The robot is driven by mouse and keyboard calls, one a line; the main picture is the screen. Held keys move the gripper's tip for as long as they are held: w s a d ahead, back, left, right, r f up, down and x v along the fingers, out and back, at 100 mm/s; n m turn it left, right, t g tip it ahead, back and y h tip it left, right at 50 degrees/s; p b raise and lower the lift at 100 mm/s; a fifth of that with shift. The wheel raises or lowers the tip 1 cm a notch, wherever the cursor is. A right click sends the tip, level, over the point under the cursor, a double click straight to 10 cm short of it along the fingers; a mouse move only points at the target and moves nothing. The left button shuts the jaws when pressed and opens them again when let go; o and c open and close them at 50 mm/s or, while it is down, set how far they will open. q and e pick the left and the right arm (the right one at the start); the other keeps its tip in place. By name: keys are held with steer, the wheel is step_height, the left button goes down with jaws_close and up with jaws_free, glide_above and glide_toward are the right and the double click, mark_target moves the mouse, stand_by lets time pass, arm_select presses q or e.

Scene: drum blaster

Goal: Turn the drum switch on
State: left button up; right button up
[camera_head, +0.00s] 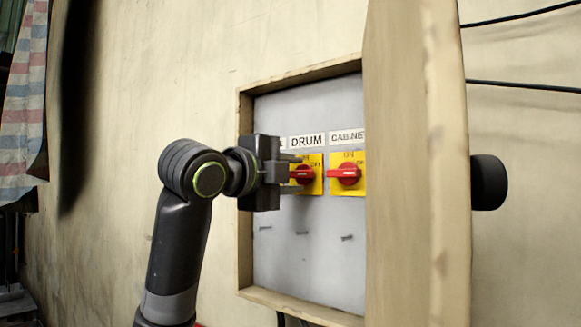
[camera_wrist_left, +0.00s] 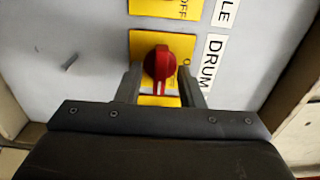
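The drum switch (camera_head: 302,174) is a red knob on a yellow plate under the label DRUM (camera_head: 307,141). Its handle lies horizontal in the head view. In the left wrist view the red knob (camera_wrist_left: 158,65) shows whole, its white line pointing down the picture. My left gripper (camera_head: 290,174) is at the switch, its fingers reaching to the plate. In the left wrist view the fingers stand on either side of the knob, with narrow gaps showing, so it is open around the knob. My right gripper is not in view.
The CABINET switch (camera_head: 346,174) sits close on the right. A wooden box frame (camera_head: 245,200) surrounds the grey panel (camera_head: 300,270), and its open door (camera_head: 415,170) hides the panel's right part. Another yellow switch plate (camera_wrist_left: 165,8) neighbours the drum switch.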

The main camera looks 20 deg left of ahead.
arm_select(q)
steer(key=shift+c, duration=0.4)
steer(key=shift+c, duration=1.2)
jaws_close()
